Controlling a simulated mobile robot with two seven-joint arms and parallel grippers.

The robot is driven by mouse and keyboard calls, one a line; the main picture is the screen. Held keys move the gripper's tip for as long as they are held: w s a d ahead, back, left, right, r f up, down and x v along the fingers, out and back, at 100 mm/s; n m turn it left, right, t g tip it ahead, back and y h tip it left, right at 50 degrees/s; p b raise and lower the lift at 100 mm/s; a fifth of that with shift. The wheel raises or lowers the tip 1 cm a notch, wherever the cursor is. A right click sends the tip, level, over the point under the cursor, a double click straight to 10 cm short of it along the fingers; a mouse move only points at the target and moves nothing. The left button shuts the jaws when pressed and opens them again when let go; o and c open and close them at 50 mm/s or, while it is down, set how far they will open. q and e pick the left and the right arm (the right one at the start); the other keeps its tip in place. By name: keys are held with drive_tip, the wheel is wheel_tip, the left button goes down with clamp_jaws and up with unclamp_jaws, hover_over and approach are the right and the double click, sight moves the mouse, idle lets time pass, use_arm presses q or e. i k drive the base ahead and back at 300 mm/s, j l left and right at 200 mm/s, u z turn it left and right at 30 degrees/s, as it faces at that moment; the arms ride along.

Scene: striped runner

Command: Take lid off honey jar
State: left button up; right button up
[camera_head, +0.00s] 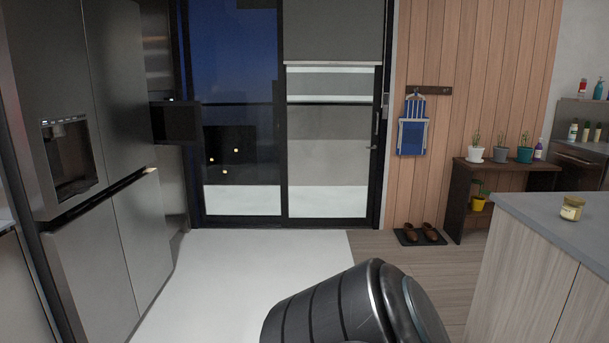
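A small honey jar (571,208) stands upright on the grey countertop (545,215) at the right. It has a pale yellow body, and its top looks whitish, but it is too small to tell the lid clearly. No gripper shows in the head view. A dark, rounded ribbed part at the bottom middle looks like my own body, and it is well to the left of the jar.
A steel fridge (120,150) stands at the left, and a glass door (330,150) closes the back. A dark wooden shelf (505,172) with potted plants stands behind the counter. Brown shoes (420,233) lie on a mat. The floor (240,270) in the middle is clear.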

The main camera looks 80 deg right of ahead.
sight(569, 212)
drive_tip(key=z, duration=4.1)
drive_tip(key=i+j+z, duration=0.2)
drive_tip(key=i+j, duration=0.2)
drive_tip(key=i, duration=0.15)
drive_tip(key=i+j+z, duration=0.2)
drive_tip(key=i+j, duration=0.35)
drive_tip(key=i+j+z, duration=0.2)
drive_tip(key=i+j, duration=0.3)
drive_tip(key=i+j+z, duration=0.2)
drive_tip(key=i+j, duration=0.25)
drive_tip(key=j, duration=0.3)
